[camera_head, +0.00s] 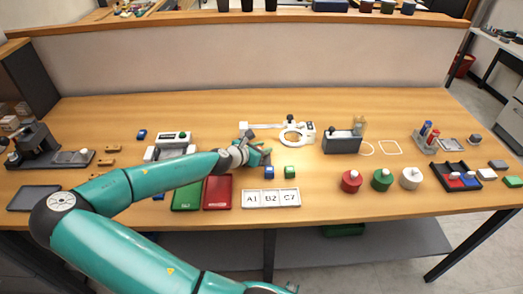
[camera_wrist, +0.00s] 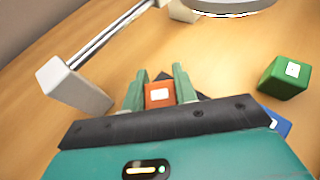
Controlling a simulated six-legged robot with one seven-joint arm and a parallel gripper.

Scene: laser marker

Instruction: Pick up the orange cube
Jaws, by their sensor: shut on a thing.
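The orange cube (camera_wrist: 159,95) shows in the wrist view, with a white label on its face. It sits between the two green fingers of my gripper (camera_wrist: 158,88), which is shut on it. In the head view my gripper (camera_head: 264,156) is over the middle of the table, behind the blue and green cubes. The orange cube cannot be made out there. Whether the cube touches the table is hard to tell.
A green cube (camera_wrist: 285,77) and a blue cube (camera_wrist: 276,122) are to the right in the wrist view. A white ring fixture (camera_head: 296,135) stands behind my gripper. A labelled tray (camera_head: 270,199) lies in front. Coloured knobs (camera_head: 381,180) stand to the right.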

